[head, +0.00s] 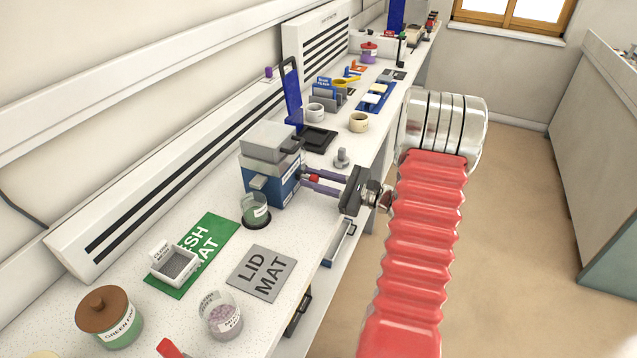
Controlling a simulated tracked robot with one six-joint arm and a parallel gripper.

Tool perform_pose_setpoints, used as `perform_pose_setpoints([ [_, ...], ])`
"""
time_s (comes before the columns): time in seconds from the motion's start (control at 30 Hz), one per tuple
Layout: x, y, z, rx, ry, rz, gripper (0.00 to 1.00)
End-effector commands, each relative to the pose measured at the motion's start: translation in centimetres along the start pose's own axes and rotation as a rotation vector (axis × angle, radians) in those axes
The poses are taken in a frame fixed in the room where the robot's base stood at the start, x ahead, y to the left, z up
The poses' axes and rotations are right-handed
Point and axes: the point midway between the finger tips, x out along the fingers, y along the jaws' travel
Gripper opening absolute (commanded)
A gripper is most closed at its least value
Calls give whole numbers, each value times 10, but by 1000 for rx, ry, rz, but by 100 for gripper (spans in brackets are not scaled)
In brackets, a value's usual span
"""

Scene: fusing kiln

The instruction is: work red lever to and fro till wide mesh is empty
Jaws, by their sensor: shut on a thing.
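The red lever (314,178) shows as a small red piece at the right side of a blue box-shaped machine (262,186). My gripper (308,177) has its two purple-grey fingers shut on it. A grey block-shaped top (268,142) covers the machine, and I cannot see into it. No wide mesh can be made out. A glass jar with green contents (255,211) stands in a dark round recess at the machine's front. A white square tray with a grey mesh (175,265) sits on the green mat (213,240); its label is only partly readable.
The grey lid mat (261,273) is bare. A glass jar of pinkish grains (220,316) and a brown-lidded jar (109,318) stand at the front. A grey knobbed weight (341,159), a cream cup (359,122) and a black tray (318,137) stand beyond the machine.

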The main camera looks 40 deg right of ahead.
Motion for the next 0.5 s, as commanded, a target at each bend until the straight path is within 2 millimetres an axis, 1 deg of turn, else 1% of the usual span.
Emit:
perform_pose_setpoints([
  [0.1,4,-2,0,-2,-2,5,0],
  [0.37,6,-3,0,-5,-1,3,0],
  [0.4,6,-3,0,-5,-1,2,23],
  [0.5,6,-3,0,-5,-1,4,30],
])
